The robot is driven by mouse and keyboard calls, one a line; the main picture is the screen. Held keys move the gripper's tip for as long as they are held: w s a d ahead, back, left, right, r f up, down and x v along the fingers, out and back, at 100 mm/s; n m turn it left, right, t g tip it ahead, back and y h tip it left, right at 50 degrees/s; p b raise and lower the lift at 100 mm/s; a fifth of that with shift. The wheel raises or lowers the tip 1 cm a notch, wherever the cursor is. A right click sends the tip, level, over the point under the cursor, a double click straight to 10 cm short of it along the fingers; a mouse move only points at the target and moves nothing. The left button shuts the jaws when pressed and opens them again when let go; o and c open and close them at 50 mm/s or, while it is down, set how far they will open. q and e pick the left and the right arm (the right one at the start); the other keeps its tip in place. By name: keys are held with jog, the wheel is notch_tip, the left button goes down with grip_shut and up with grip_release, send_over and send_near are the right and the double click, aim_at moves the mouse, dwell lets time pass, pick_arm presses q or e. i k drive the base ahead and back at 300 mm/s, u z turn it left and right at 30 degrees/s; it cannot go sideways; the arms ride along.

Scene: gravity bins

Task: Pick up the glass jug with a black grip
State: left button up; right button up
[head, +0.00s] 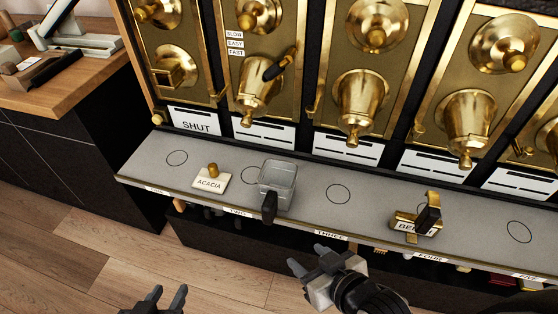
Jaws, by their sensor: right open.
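The glass jug (280,183) is a square, clear vessel standing upright on the grey ledge, by the label TWO. Its black grip (269,208) points toward me and overhangs the ledge's front edge. My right gripper (307,256) is open and empty, in front of the ledge, below and to the right of the grip, apart from it. My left gripper (169,291) is at the bottom edge of the view, fingers apart and empty, lower left of the jug. Most of the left arm is out of view.
An ACACIA sign (210,182) with a brass knob stands left of the jug. A brass piece with a black handle (428,215) stands further right on the ledge (370,204). Brass spouts (359,100) hang above. The ledge right of the jug is clear around a circle (339,194).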

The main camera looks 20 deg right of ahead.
aim_at(277, 179)
jog(key=z, duration=2.9)
jog(key=k, duration=1.4)
jog(key=u, duration=1.75)
jog(key=i, duration=0.5)
jog(key=u, duration=0.05)
